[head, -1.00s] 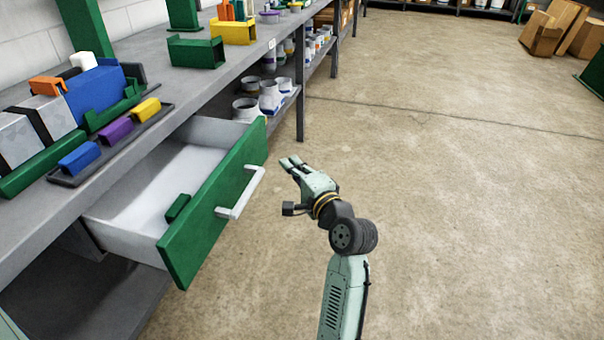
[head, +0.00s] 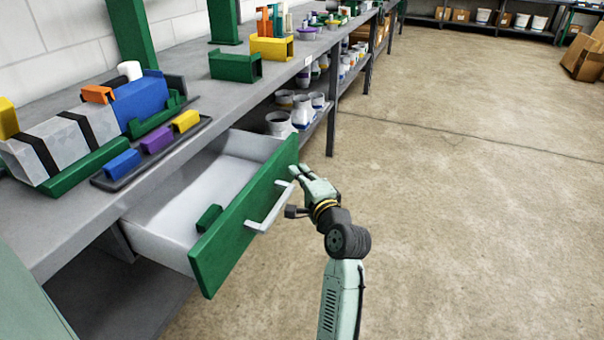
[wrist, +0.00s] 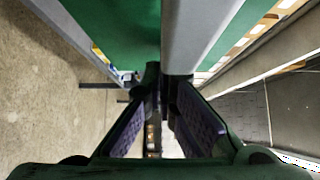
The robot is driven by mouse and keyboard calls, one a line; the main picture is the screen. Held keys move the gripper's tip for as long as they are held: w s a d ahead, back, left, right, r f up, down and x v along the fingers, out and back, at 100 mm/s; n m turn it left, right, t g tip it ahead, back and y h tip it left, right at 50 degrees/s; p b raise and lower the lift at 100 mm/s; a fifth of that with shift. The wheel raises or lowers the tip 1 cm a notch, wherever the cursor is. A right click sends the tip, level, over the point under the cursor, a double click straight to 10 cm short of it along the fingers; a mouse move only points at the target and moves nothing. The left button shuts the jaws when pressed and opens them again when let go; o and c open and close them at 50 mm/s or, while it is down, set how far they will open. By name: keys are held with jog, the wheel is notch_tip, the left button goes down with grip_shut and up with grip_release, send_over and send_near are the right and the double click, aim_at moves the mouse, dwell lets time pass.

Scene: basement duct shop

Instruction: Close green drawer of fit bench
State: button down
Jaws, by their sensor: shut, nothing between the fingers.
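The green drawer (head: 225,257) of the fit bench (head: 62,222) is pulled well out, its pale interior showing. A light grey bar handle (head: 268,212) is on its green front. My gripper (head: 297,170) is shut and empty at the far end of the drawer front, close to the handle. In the wrist view, my fingers (wrist: 160,85) lie close to the handle (wrist: 197,38), with the green drawer front (wrist: 120,25) behind it. I cannot tell whether they touch.
A small green block (head: 209,217) lies in the drawer. The benchtop holds a dark tray (head: 103,181) with coloured blocks, a blue piece (head: 140,101) and a green channel piece (head: 236,66). White pots (head: 279,123) stand on the shelf beyond. The floor (head: 450,220) to the right is clear.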

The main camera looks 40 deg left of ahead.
jog(key=s+a+p, duration=0.1)
jog(key=a+p, duration=0.1)
jog(key=a, duration=0.4)
jog(key=s+a+p, duration=0.2)
jog(key=a, duration=0.4)
jog(key=s+a+p, duration=0.1)
jog(key=a+p, duration=0.1)
jog(key=a, duration=0.4)
jog(key=shift+s+p, duration=0.2)
jog(key=shift+p, duration=0.1)
